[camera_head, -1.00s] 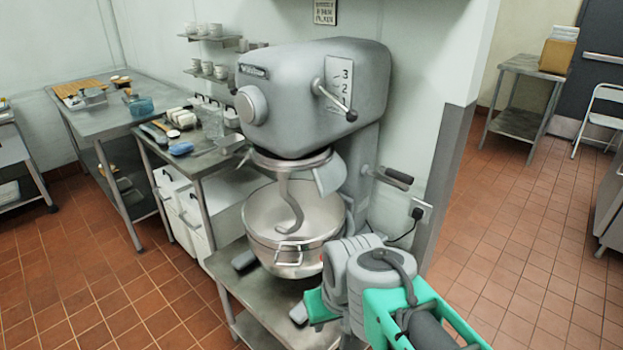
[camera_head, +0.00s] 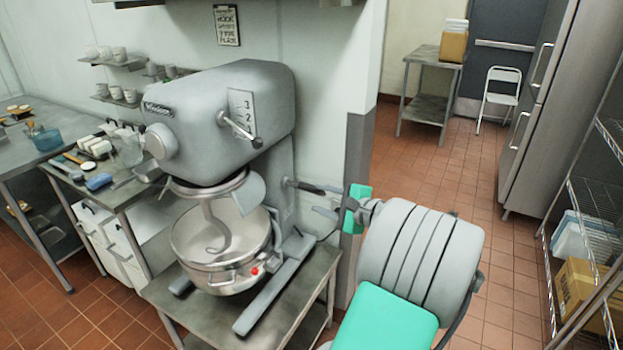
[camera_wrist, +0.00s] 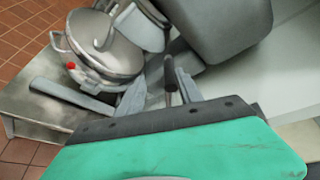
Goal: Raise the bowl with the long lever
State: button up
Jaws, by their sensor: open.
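The steel bowl (camera_head: 190,262) sits under the dough hook of the grey mixer (camera_head: 215,115), low on its stand. It also shows at the upper left of the wrist view (camera_wrist: 118,62). The long lever (camera_head: 308,187) sticks out from the right side of the mixer column and ends in a dark grip. My gripper (camera_head: 326,202) is open at that grip. In the wrist view the dark end of the lever (camera_wrist: 169,76) shows between the two fingers of my gripper (camera_wrist: 160,88). I cannot tell whether either finger touches it.
A shorter speed lever (camera_head: 240,130) is on the mixer's head. The mixer stands on a steel table (camera_head: 305,285) close to the wall corner (camera_head: 357,160). A side table with kitchen items (camera_head: 125,185) is at the left. Open tiled floor (camera_head: 450,185) lies to the right.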

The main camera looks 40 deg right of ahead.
aim_at(317, 191)
jog(key=shift+s+d+r+m+t, duration=0.3)
jog(key=shift+s+d+r+m, duration=0.15)
jog(key=shift+d, duration=0.2)
jog(key=shift+w, duration=0.2)
jog(key=p+x, duration=0.1)
jog(key=x, duration=0.6)
jog(key=shift+w+d+f+p, duration=0.15)
jog(key=shift+d+p, duration=0.05)
jog(key=shift+p, duration=0.15)
jog(key=shift+c, duration=0.4)
grip_shut()
